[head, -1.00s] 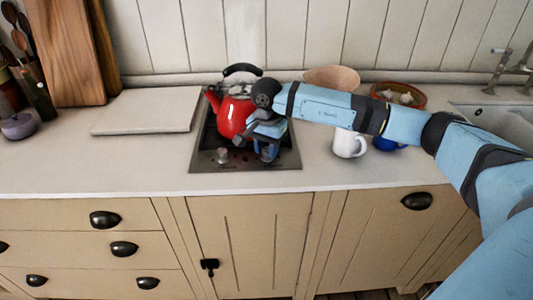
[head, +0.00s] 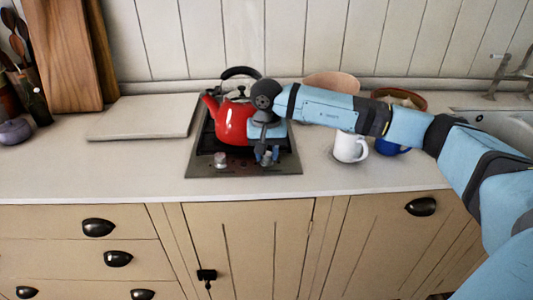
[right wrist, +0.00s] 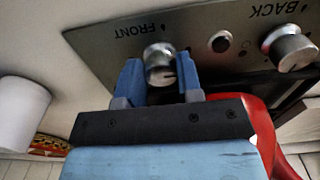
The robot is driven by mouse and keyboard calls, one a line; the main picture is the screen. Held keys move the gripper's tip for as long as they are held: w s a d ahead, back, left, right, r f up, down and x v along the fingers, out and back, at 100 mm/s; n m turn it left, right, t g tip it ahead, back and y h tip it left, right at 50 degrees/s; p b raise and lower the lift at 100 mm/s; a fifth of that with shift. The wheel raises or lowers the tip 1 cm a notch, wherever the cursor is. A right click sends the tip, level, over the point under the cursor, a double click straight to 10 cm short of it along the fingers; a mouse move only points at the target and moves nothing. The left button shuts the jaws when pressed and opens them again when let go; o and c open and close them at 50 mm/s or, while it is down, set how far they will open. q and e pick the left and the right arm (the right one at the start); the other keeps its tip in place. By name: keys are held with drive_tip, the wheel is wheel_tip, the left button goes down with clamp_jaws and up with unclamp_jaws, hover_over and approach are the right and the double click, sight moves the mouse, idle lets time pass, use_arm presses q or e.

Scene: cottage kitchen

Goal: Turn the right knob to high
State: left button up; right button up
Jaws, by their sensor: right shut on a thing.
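The cooktop (head: 243,172) is a dark metal panel with two silver knobs on its front strip. The right knob (head: 267,160) is between the fingers of my right gripper (head: 267,155), which points down over it. In the right wrist view my right gripper (right wrist: 160,70) is shut on this right knob (right wrist: 159,56), beside the upside-down word FRONT. Its setting cannot be read. The left knob (head: 220,160) stands free; it also shows in the right wrist view (right wrist: 290,50) beside the word BACK. My left gripper is not in view.
A red kettle (head: 232,121) stands on the cooktop right behind my gripper. A white mug (head: 348,147) and a blue mug (head: 390,148) stand to the right under my forearm. A pale board (head: 140,118) lies to the left. The front counter strip is clear.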

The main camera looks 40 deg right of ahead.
idle(0.3)
drive_tip(key=o, duration=0.9)
use_arm(q)
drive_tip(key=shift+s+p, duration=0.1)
drive_tip(key=shift+p, duration=0.4)
use_arm(e)
wheel_tip(320, 180, up, 14)
drive_tip(key=shift+f, duration=0.1)
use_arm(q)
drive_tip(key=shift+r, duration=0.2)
